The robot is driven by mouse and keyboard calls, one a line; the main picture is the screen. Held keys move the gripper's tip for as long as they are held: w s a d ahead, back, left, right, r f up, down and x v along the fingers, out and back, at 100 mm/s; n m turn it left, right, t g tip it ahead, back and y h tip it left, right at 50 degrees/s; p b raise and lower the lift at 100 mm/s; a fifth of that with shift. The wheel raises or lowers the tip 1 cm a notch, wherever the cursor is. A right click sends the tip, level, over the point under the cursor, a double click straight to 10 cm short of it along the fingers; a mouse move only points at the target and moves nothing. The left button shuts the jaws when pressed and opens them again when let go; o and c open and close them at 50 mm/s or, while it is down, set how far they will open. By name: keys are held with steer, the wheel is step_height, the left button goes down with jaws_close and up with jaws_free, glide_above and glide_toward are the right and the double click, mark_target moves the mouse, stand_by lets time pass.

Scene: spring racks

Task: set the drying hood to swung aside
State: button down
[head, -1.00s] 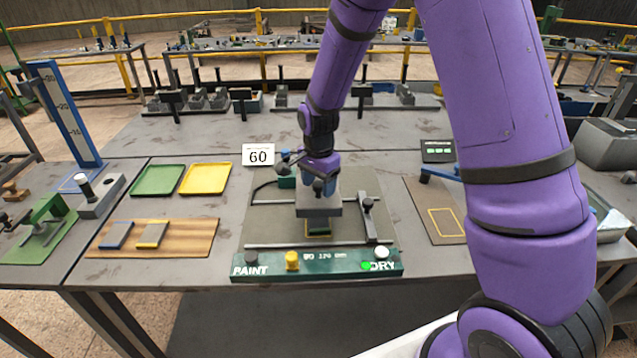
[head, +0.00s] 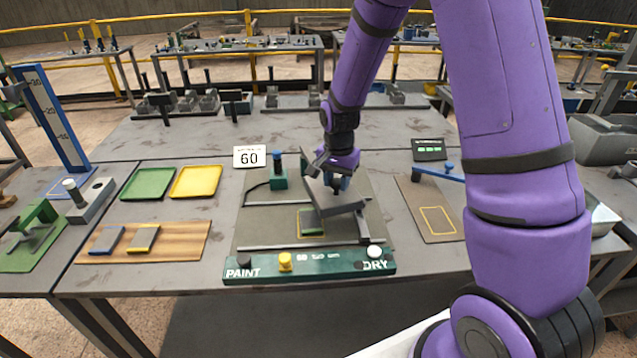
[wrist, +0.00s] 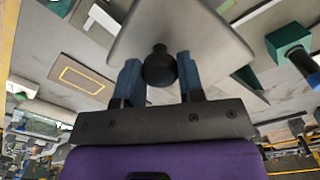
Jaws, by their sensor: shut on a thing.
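The drying hood (head: 338,207) is a grey plate-like cover on the station's mat, turned at an angle in the head view. Its underside or face fills the upper middle of the wrist view (wrist: 180,28). My gripper (head: 337,184) is at the hood's dark round knob; in the wrist view its blue fingers (wrist: 160,78) stand on either side of the knob (wrist: 159,66), shut on it. A green piece with a yellow outline (head: 311,222) shows beside and partly under the hood's left end. The hood's pivot is partly hidden.
The green PAINT/DRY panel (head: 310,265) runs along the front edge. A teal block with a blue-topped post (head: 278,178) stands left of the hood. A blue-handled lever (head: 440,174) is at right. Green and yellow trays lie at left.

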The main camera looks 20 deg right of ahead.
steer(key=w+d+n, duration=0.2)
steer(key=d+n, duration=0.2)
steer(key=d, duration=0.4)
steer(key=w+d+n, duration=0.3)
steer(key=d, duration=0.6)
steer(key=w+d+n, duration=0.8)
steer(key=w+d, duration=0.2)
steer(key=w, duration=0.4)
steer(key=shift+d, duration=0.2)
steer(key=shift+r, duration=0.15)
steer(key=c, duration=0.7)
jaws_free()
steer(key=shift+w, duration=0.15)
steer(key=shift+c, duration=0.2)
